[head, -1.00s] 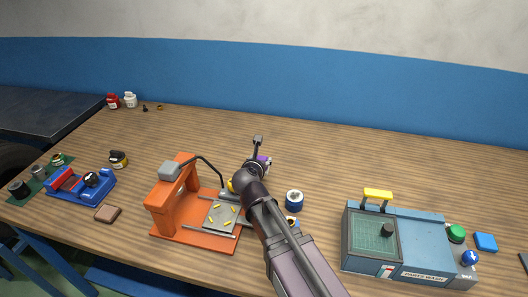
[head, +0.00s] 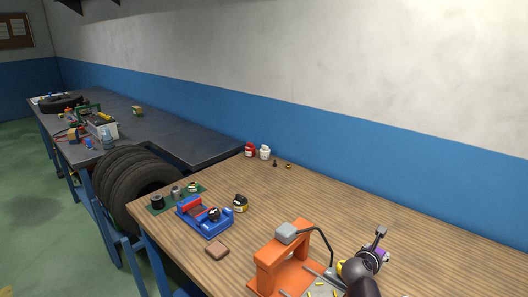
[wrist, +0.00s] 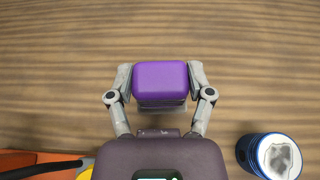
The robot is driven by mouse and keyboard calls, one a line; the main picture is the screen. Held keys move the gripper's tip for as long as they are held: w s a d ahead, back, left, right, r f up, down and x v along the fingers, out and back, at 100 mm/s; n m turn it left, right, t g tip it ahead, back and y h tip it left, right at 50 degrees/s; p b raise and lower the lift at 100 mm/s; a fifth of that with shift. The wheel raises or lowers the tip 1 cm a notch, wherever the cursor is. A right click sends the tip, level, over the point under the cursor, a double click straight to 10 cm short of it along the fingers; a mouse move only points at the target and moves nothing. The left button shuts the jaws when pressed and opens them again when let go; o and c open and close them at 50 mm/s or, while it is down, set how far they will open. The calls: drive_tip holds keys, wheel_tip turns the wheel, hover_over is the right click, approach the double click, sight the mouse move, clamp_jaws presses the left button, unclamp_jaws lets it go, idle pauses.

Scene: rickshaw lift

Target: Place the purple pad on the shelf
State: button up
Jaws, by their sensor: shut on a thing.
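The purple pad (wrist: 160,77) is a small rounded block. In the wrist view it sits between the two fingers of my gripper (wrist: 160,92), which is shut on it above the wooden table. In the head view my gripper (head: 380,252) is at the lower right, and only a bit of purple shows beside it. No shelf can be made out in these views.
An orange press (head: 270,268) stands close left of my arm. A blue-rimmed cup (wrist: 275,155) is near my gripper. The table's back right is clear.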

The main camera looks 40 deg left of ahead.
sight(377, 250)
wheel_tip(377, 250, up, 8)
drive_tip(key=p, duration=0.8)
drive_tip(key=shift+r, duration=0.2)
drive_tip(key=shift+s+f, duration=0.1)
drive_tip(key=shift+s, duration=0.1)
